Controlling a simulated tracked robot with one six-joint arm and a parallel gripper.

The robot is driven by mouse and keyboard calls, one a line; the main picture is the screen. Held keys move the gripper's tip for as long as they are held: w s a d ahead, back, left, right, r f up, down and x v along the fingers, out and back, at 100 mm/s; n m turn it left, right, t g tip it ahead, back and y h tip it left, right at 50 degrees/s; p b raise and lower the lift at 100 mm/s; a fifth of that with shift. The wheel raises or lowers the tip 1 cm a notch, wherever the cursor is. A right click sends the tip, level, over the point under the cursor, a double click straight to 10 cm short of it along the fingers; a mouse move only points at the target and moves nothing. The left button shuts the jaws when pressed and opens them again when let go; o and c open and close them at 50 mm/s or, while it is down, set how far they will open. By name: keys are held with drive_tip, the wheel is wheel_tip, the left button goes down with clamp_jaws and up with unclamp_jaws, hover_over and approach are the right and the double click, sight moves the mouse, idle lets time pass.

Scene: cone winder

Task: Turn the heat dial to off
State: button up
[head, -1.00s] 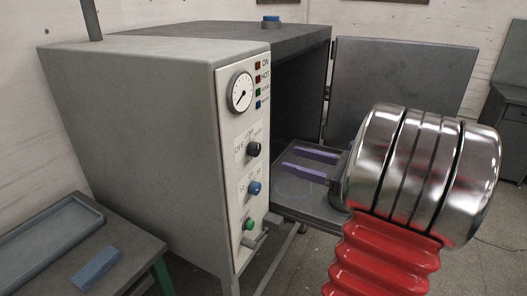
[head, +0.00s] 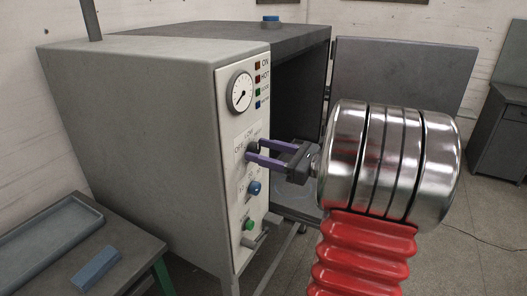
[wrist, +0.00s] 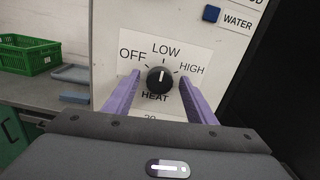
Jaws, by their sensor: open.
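The heat dial (wrist: 160,79) is a black round knob on the white panel, with OFF, LOW and HIGH printed around it. Its white mark points up, about toward LOW. My gripper (wrist: 161,84) is open, with one purple finger on each side of the dial. Gaps show between the fingers and the knob in the wrist view. In the head view my gripper (head: 252,151) reaches the panel from the right, and its fingers partly hide the dial.
A blue knob (head: 254,187) and a green button (head: 249,225) sit below on the same panel (head: 236,207). A round gauge (head: 240,91) is above. An open door (head: 402,75) stands at the right. A green crate (wrist: 27,54) is at the left in the wrist view.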

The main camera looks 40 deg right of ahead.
drive_tip(key=c, duration=1)
drive_tip(key=shift+c, duration=0.2)
drive_tip(key=shift+n, duration=0.3)
drive_tip(key=n, duration=0.5)
drive_tip(key=shift+a+n, duration=0.1)
drive_tip(key=shift+n, duration=0.3)
drive_tip(key=n, duration=0.5)
drive_tip(key=shift+a+f+n, duration=0.1)
drive_tip(key=shift+n, duration=0.2)
drive_tip(key=o, duration=1)
